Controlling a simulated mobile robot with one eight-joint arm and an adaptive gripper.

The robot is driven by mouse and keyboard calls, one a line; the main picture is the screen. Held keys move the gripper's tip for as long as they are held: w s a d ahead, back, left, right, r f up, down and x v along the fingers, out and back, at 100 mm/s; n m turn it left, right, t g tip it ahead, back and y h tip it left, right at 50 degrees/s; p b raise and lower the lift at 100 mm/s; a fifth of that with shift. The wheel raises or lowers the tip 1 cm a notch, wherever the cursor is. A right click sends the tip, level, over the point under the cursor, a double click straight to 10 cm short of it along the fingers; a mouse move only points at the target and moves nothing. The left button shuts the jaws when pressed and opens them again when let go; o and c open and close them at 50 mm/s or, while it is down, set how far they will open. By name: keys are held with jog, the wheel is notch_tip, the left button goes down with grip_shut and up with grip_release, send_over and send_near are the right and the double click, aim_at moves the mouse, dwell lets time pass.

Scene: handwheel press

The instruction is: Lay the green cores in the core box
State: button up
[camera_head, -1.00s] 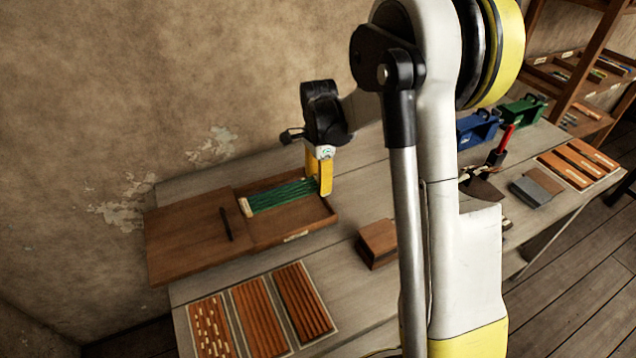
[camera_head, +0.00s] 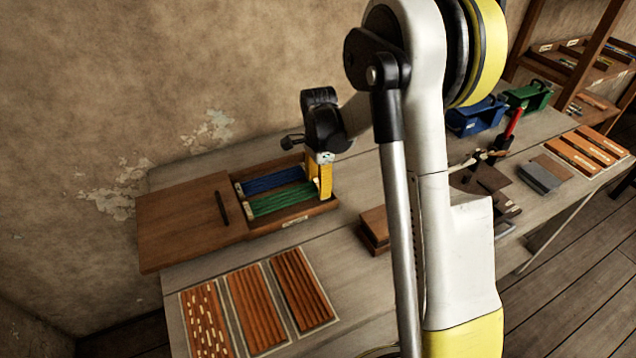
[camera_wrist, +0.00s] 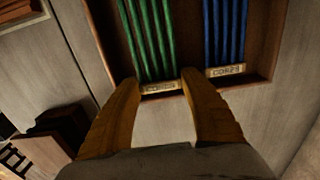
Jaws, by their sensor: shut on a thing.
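The open wooden core box (camera_head: 318,212) is at the left of the bench, its flat lid (camera_head: 180,222) at its left. The green cores (camera_head: 282,200), a bundle of thin rods with pale end strips, are in the front half of the box. The blue cores (camera_head: 273,181) lie behind them. My gripper (camera_head: 325,188) is shut on the right end of the green cores, low at the box's right side. In the wrist view my gripper's fingers (camera_wrist: 160,90) flank the labelled end of the green cores (camera_wrist: 150,40); the blue cores (camera_wrist: 226,35) lie alongside. Whether the green cores touch the box floor is unclear.
Three patterned panels (camera_head: 258,308) lie at the bench front. A brown block (camera_head: 374,227) stands right of the box. A blue carrier (camera_head: 476,116) and a green carrier (camera_head: 526,95) stand at the back right. Bare bench lies between the box and panels.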

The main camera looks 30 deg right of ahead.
jog(key=shift+f+b, duration=0.65)
dwell(0.8)
jog(key=o, duration=1.7)
jog(key=shift+c, duration=0.4)
jog(key=shift+o, duration=0.4)
jog(key=shift+r+p, duration=2.3)
jog(key=shift+r, duration=1.2)
